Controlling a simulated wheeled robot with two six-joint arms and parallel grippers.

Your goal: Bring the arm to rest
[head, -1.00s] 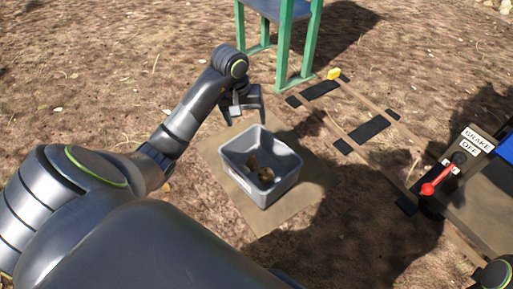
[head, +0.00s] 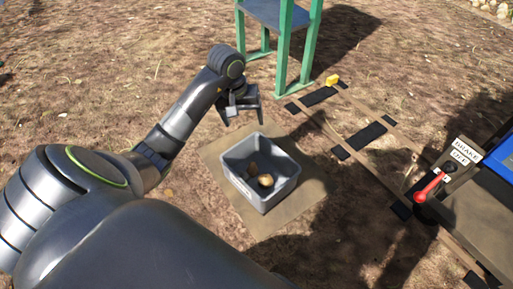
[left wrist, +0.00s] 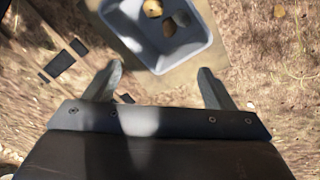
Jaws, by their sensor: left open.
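My left gripper (head: 241,119) is open and empty in the head view, just behind and above the rear left edge of a grey bin (head: 284,181). In the left wrist view, its two fingers (left wrist: 160,84) stand wide apart with nothing between them. The bin (left wrist: 160,65) shows beyond the fingertips, apart from them. A few brownish onions (head: 265,181) lie inside the bin; they also show in the left wrist view (left wrist: 153,8). My left arm reaches in from the left of the head view. My right gripper is not in view.
The bin stands on a flat tan mat (head: 233,199). A green-legged stand (head: 283,55) is behind it. A track with dark sleepers (head: 367,135) and a yellow block (head: 332,80) runs at right. A red lever (head: 429,186) sits beside a BRAKE OFF sign (head: 464,151).

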